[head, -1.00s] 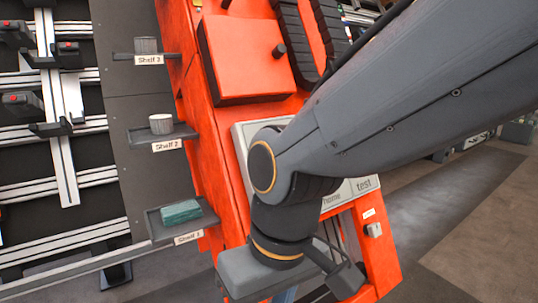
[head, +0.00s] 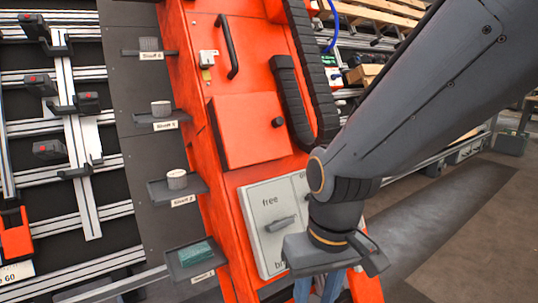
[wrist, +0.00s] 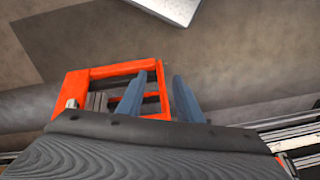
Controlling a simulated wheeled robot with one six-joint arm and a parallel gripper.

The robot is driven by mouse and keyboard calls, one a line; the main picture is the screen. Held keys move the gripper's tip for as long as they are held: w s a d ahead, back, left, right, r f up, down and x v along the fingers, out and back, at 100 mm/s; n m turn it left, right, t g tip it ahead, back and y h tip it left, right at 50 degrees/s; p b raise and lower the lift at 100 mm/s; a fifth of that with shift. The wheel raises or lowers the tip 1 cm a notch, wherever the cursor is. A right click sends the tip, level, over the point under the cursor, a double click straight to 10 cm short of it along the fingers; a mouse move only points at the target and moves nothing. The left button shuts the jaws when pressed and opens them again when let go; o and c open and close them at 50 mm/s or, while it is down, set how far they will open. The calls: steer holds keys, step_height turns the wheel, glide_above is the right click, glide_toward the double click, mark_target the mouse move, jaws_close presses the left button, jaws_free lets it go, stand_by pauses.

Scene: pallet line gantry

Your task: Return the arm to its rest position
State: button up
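My gripper (head: 319,287) hangs at the end of my arm in the lower middle of the head view, in front of the orange machine frame (head: 215,190). Its two blue-grey fingers run off the lower edge there. In the wrist view my gripper (wrist: 160,78) shows both fingers standing apart with nothing between them. The orange frame's lower part (wrist: 100,72) lies beyond the fingers in that view. My forearm crosses the right side of the head view and hides part of the grey panel (head: 262,245), which has a lever and the word "free".
Small shelves stick out left of the frame. The lowest holds a green block (head: 196,253); the one above holds a white cup (head: 177,180). A rail rack (head: 75,150) stands at the left. Wooden pallets (head: 385,12) are at the back right. Floor (head: 450,225) is open at right.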

steer(key=s+d+r+m+p, duration=0.2)
steer(key=d+r+m+p, duration=0.1)
steer(key=d+r+p, duration=0.8)
steer(key=shift+s+d+r+h+p, duration=0.3)
steer(key=shift+r+p, duration=1.3)
steer(key=shift+p, duration=1.6)
steer(key=shift+w+a, duration=0.1)
